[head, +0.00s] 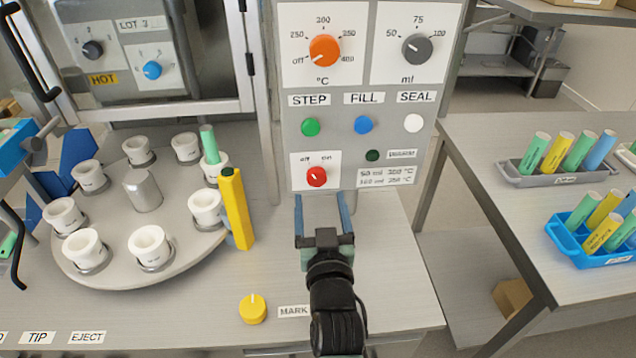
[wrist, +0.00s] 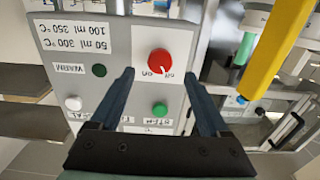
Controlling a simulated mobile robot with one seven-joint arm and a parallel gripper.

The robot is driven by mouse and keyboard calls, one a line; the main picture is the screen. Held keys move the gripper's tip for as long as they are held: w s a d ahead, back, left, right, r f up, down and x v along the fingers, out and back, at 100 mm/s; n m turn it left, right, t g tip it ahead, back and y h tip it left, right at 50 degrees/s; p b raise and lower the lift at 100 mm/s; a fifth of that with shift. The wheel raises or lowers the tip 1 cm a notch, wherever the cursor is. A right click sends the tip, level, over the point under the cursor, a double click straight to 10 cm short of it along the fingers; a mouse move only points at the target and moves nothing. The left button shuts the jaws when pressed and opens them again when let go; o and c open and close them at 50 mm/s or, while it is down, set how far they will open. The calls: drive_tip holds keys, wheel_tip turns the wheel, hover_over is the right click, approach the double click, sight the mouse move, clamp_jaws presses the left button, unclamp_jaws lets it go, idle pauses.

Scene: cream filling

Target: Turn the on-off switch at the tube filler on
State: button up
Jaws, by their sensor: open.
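The on-off switch is a red round knob (head: 316,177) on a white plate, low on the tube filler's panel (head: 345,152). Its pale mark leans to the upper left, toward "off". My gripper (head: 322,204) is in front of and just below the knob, with its blue fingers pointing at the panel. In the wrist view, the panel shows upside down and the red knob (wrist: 158,62) lies between and just beyond the fingertips of my gripper (wrist: 158,78). The fingers are apart with nothing between them; I cannot tell the remaining distance to the knob.
Green (head: 310,127), blue (head: 363,124) and white (head: 413,123) buttons sit above the knob. A dark green lamp (head: 372,155) is beside it. A yellow post (head: 236,208) and a turntable (head: 65,262) with white cups stand left. A yellow knob (head: 253,309) is at the front.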

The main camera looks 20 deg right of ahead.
sight(317, 181)
drive_tip(key=shift+x, duration=2.7)
clamp_jaws()
drive_tip(key=shift+m, duration=0.3)
drive_tip(key=m, duration=0.5)
drive_tip(key=shift+p, duration=0.4)
drive_tip(key=m+p, duration=0.1)
drive_tip(key=m, duration=0.5)
drive_tip(key=shift+m, duration=0.3)
